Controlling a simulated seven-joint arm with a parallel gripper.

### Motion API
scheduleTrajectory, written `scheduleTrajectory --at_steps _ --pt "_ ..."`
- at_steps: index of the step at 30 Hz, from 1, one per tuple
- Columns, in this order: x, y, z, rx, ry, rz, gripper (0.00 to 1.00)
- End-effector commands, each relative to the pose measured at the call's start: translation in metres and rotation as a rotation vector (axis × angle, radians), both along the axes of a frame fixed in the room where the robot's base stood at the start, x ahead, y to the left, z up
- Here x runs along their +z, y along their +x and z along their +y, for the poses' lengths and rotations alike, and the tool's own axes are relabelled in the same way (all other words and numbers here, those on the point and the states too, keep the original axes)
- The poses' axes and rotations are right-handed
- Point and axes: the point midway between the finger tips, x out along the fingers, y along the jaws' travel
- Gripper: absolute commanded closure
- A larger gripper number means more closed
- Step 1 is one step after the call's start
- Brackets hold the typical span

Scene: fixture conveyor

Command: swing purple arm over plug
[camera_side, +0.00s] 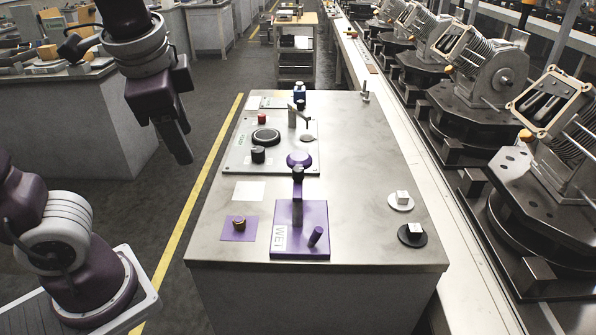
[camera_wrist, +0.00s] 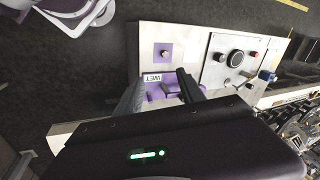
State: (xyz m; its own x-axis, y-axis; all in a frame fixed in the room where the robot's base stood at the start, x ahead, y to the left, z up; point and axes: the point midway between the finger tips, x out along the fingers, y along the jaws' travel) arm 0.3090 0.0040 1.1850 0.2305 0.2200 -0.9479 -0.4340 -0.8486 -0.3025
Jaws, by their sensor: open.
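A purple fixture plate (camera_side: 314,212) with a "WET" label lies near the front of the metal table. A purple arm (camera_side: 297,190) with a black knob stands over it; its exact direction is hard to tell. A short tilted purple peg (camera_side: 315,236) is at the plate's front right. A brown plug-like piece (camera_side: 239,222) sits on a purple square left of the plate; it also shows in the wrist view (camera_wrist: 164,53). My gripper (camera_side: 181,155) is open and empty, raised left of the table. In the wrist view its fingers (camera_wrist: 158,92) partly hide the fixture.
A pale green panel (camera_side: 237,160) with knobs and a black dial lies farther back. A conveyor with machine parts (camera_side: 497,75) runs along the right side. The middle-right tabletop is bare.

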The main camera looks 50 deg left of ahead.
Motion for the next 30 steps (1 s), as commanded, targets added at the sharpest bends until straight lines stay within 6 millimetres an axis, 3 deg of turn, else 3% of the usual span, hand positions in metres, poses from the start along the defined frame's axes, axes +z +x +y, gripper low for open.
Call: scheduleTrajectory --at_steps 4,8,11,14,16,21,24,27,30 --pt "-0.018 0.053 0.022 -0.316 0.35 0.226 0.54" --pt "-0.02 0.11 0.026 -0.599 0.747 0.425 0.54" --pt "-0.009 0.152 0.009 -0.775 1.067 0.557 0.54" --pt "0.009 0.189 -0.026 -0.9 1.393 0.664 0.54" --pt "0.023 0.209 -0.063 -0.957 1.629 0.73 0.54" --pt "-0.091 0.209 -0.056 -0.957 1.619 0.743 0.54" --pt "-0.141 0.209 -0.056 -0.955 1.617 0.737 0.54" --pt "-0.176 0.209 -0.056 -0.955 1.613 0.732 0.54" --pt "-0.193 0.209 -0.056 -0.953 1.61 0.73 0.54"
